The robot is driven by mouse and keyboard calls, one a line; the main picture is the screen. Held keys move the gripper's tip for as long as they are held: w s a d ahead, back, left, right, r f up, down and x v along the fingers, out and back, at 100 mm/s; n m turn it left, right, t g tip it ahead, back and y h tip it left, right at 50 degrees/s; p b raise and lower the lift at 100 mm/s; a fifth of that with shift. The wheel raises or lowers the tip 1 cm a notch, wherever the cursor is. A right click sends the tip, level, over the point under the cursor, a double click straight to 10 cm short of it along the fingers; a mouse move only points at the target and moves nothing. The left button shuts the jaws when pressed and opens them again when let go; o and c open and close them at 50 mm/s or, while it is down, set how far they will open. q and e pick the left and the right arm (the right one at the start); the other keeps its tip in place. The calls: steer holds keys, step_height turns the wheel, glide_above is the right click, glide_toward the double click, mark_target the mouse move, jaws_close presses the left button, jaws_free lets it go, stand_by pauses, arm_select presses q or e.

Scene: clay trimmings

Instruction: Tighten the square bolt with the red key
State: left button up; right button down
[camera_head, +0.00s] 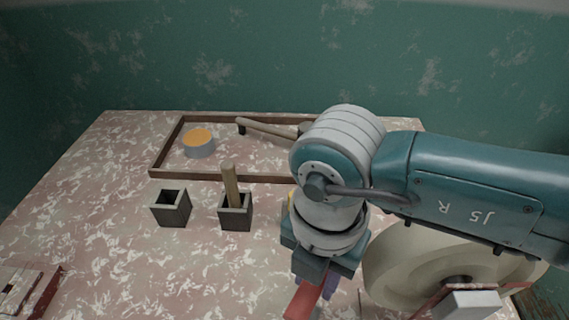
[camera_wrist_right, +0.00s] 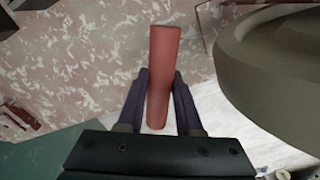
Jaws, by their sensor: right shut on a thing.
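My right gripper (camera_head: 325,286) points down over the front right of the table, shut on the red key (camera_head: 303,300). In the right wrist view, the red key (camera_wrist_right: 163,65) is a plain red bar between the two dark fingers (camera_wrist_right: 160,103), reaching out past their tips. It is held clear of the large wheel beside it. The key's working end cannot be made out. I cannot pick out the square bolt for certain in either view. My left gripper is not in view.
A large beige round wheel (camera_head: 390,268) stands right of my gripper. A wooden-framed tray (camera_head: 165,151) at the back holds a grey pot with an orange top (camera_head: 199,143). Two dark square holders (camera_head: 171,209) stand mid-table, one with a wooden handle (camera_head: 230,184).

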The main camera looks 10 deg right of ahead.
steer(key=shift+r+m+p, duration=0.15)
steer(key=shift+m+p, duration=0.4)
steer(key=shift+m, duration=1.05)
steer(key=shift+m+p, duration=0.5)
steer(key=shift+m, duration=1.7)
